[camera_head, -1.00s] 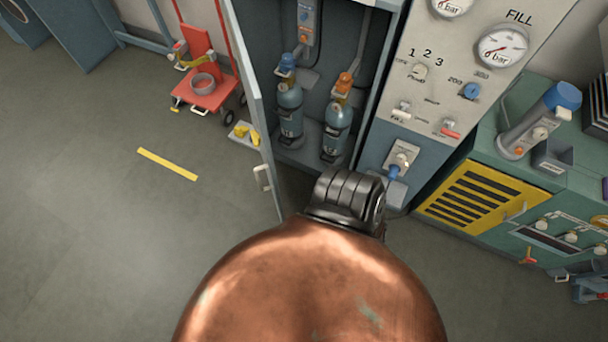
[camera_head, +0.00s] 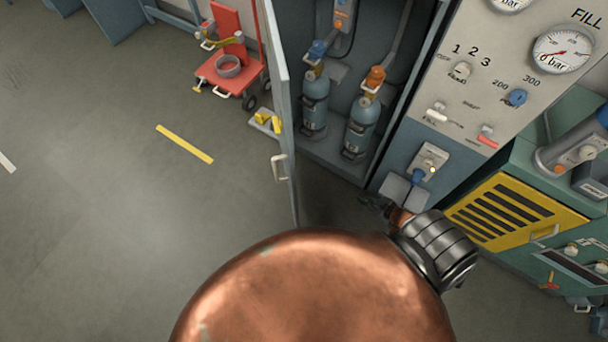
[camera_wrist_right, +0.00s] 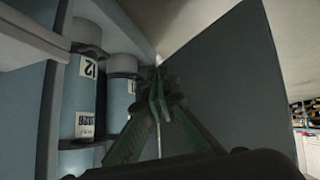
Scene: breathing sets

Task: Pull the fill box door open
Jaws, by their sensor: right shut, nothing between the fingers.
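The fill box door (camera_head: 284,130) is a tall grey-blue panel at the left side of the fill box. It stands open, almost edge-on in the head view, with a pale handle (camera_head: 279,167) on its left face. In the right wrist view the door (camera_wrist_right: 225,85) is a broad dark panel behind and right of the fingers. Two blue cylinders (camera_head: 315,105) (camera_head: 360,128) stand inside the box. My right gripper (camera_wrist_right: 158,92) is shut and empty, between the cylinders and the door's inner face. In the head view it is small and partly hidden by my arm; contact with the door cannot be told.
A control panel (camera_head: 470,100) with gauges adjoins the box on the right. A green unit with a yellow grille (camera_head: 515,213) stands further right. A red trolley (camera_head: 228,75) is at the back left. The floor (camera_head: 120,230) left of the door is clear.

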